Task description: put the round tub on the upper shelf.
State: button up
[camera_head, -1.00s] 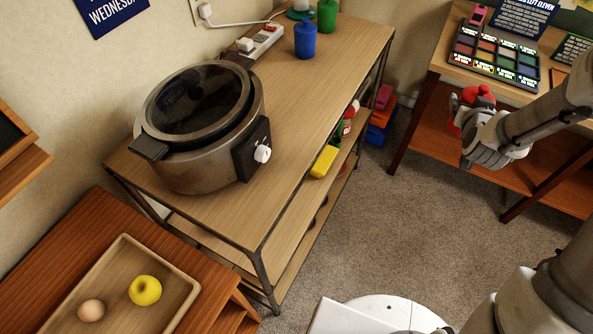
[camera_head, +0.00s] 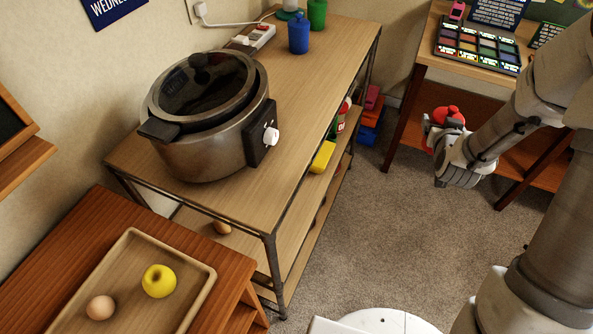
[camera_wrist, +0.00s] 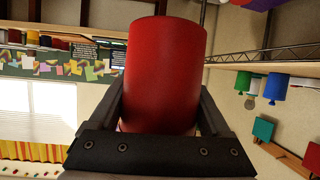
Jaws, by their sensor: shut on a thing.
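My gripper (camera_head: 440,130) is shut on a red round tub (camera_head: 449,114), held up in the air in front of the right-hand table in the head view. In the wrist view the red tub (camera_wrist: 165,70) stands between the two fingers of the gripper (camera_wrist: 160,105) and fills the middle. The wooden rack (camera_head: 290,115) has a top board and boards beneath it. A yellow block (camera_head: 322,157) and a red-and-white item (camera_head: 342,116) are on a board below the top. The gripper is apart from the rack, to its right.
A slow cooker (camera_head: 208,115), a power strip (camera_head: 256,38), a blue bottle (camera_head: 298,34) and a green bottle (camera_head: 317,13) occupy the rack's top. Its near right part is bare. A tray (camera_head: 205,285) holds fruit and an egg. Carpet (camera_head: 345,240) is clear between rack and table.

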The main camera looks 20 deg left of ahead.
jog(key=s+a+f+n+y+b, duration=0.1)
jog(key=a+f+b, duration=0.1)
jog(key=f+b, duration=0.6)
jog(key=a+f+n+y+b, duration=0.1)
jog(key=a+f+b, duration=0.25)
jog(key=f, duration=0.85)
jog(key=a+f+n+g+y+b, duration=0.1)
jog(key=a+f+n+g+y, duration=0.3)
jog(key=a, duration=1.2)
jog(key=a+f+n+g+y+b, duration=0.15)
jog(key=a+f+n+y, duration=0.4)
jog(key=a, duration=0.95)
jog(key=shift+g, duration=0.35)
jog(key=s+f, duration=0.2)
jog(key=s, duration=0.1)
jog(key=s+a+f+b, duration=0.1)
jog(key=s+f, duration=0.1)
jog(key=s, duration=0.1)
jog(key=s+f+b, duration=0.1)
jog(key=s+f, duration=0.1)
jog(key=s, duration=0.2)
jog(key=shift+a, duration=0.3)
jog(key=shift+s+a+f, duration=0.1)
jog(key=shift+s+f, duration=0.25)
jog(key=shift+f+b, duration=1)
jog(key=shift+f, duration=0.85)
